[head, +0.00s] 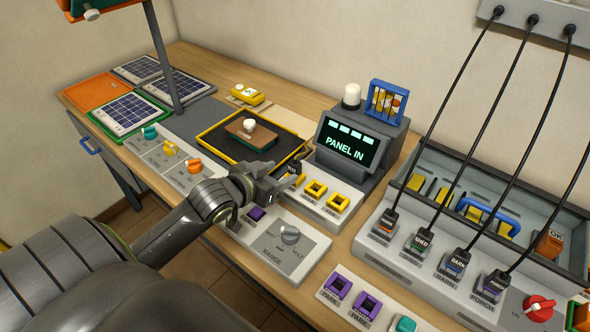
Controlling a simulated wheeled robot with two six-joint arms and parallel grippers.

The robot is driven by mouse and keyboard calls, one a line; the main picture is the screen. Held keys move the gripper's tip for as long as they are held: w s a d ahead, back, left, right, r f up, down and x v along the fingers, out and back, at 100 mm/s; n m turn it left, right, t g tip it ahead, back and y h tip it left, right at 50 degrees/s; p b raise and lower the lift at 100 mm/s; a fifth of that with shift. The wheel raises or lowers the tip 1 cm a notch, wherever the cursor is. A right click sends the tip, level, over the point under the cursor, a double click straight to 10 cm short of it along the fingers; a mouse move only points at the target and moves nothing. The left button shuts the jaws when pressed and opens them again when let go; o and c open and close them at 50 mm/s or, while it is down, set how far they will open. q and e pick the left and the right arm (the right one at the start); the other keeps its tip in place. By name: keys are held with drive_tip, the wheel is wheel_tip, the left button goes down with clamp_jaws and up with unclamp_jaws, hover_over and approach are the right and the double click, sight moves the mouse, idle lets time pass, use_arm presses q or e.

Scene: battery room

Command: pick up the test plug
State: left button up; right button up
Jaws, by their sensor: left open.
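The test plug (293,168) is a small dark block with pale lettering, at the left end of the strip of yellow sockets (316,189). It is partly hidden, and I cannot tell how it sits in the strip. My left gripper (279,181) is open, just to the left of and in front of the plug. I cannot tell whether its fingers touch the plug. My right gripper is not in view.
A screen (348,146) reading "PANEL IN" stands behind the strip. A range dial panel (272,247) lies in front of my gripper. A black tray (214,128) is behind it. Several corded plugs (421,241) stand at the right, beside purple sockets (367,304).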

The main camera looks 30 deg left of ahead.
sight(292, 168)
use_arm(q)
drive_tip(key=x, duration=0.5)
drive_tip(key=shift+w+d+r+p, duration=0.2)
drive_tip(key=shift+d+p, duration=0.1)
drive_tip(key=shift+p, duration=0.1)
drive_tip(key=shift+w+f, duration=0.3)
drive_tip(key=shift+w, duration=0.2)
drive_tip(key=shift+c, duration=0.2)
drive_tip(key=c, duration=1)
drive_tip(key=shift+c, duration=0.2)
drive_tip(key=shift+r, duration=0.1)
